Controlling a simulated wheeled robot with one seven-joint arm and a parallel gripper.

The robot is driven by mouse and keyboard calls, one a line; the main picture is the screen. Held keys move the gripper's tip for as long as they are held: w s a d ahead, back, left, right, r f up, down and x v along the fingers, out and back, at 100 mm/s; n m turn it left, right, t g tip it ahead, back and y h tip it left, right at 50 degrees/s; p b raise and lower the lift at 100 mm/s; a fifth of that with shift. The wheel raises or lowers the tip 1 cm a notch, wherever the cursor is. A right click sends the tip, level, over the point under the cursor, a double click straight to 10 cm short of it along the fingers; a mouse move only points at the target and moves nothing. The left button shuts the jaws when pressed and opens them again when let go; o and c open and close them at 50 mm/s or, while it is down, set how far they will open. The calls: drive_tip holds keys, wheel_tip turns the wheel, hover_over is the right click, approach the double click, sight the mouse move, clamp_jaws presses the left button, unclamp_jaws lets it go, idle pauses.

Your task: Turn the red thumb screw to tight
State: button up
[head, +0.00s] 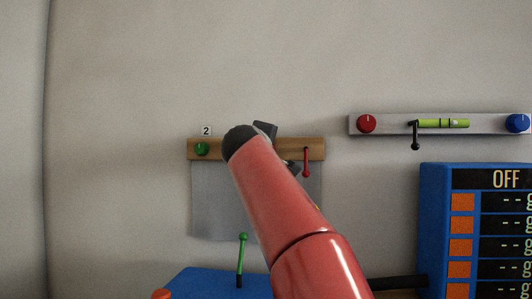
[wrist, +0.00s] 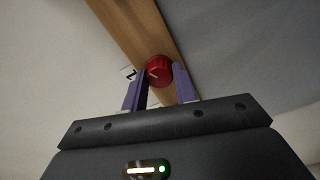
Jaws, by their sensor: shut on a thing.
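The red thumb screw (wrist: 159,66) is a round red knob with a pale mark on its face, on a wooden rail (wrist: 120,18) in the wrist view. My gripper (wrist: 158,78) has its two purple fingers on either side of the screw and is shut on it. In the head view the rail (head: 230,145) is fixed to the wall, and my red arm hides the screw and most of the gripper.
A green knob (head: 202,149) by a "2" label and a red lever (head: 306,161) are on the rail, above a grey panel (head: 212,200). A second rail (head: 390,125) and a blue display unit (head: 434,210) are at right. A green lever (head: 241,258) stands below.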

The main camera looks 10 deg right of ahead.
drive_tip(key=shift+f+n+b, duration=0.15)
drive_tip(key=shift+n+b, duration=1.9)
drive_tip(key=shift+n, duration=13.15)
drive_tip(key=o, duration=1)
